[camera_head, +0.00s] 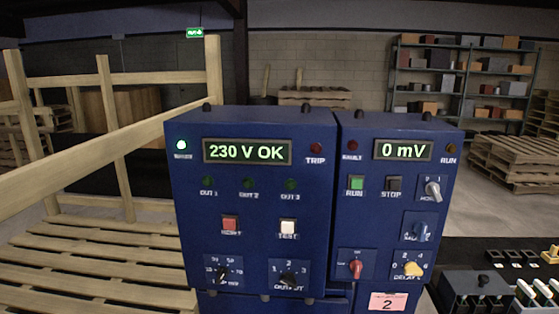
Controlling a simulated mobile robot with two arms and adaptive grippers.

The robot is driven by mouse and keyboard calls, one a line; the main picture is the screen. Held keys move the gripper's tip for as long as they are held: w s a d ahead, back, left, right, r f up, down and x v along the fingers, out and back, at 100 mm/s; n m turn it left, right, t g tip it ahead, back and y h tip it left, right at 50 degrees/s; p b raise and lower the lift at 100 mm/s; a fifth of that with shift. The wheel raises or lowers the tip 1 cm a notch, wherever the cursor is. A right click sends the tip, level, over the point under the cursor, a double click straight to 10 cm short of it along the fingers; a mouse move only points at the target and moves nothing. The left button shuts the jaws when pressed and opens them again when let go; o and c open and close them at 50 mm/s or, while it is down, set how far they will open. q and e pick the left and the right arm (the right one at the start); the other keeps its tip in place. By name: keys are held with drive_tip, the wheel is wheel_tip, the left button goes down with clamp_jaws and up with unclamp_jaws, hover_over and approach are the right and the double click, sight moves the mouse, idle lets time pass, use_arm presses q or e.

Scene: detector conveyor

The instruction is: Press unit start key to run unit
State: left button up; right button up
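Two blue control units stand side by side in the middle of the head view. The right unit (388,210) carries a green key marked RUN (357,183), with a dark STOP key (393,184) beside it. Its display (403,150) reads "0 mV". Its RUN lamp (451,148) at top right looks dark amber, and the red lamp (353,145) at top left looks dark. The left unit (260,190) shows "230 V OK" on its display (247,152). Neither of my grippers is in view.
The left unit has a lit lamp (181,143), a red key (230,223) and a white TEST key (288,227). A wooden frame (110,140) crosses the left side. Dark equipment (480,290) stands at lower right. Shelves (465,80) and pallets (500,160) are behind.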

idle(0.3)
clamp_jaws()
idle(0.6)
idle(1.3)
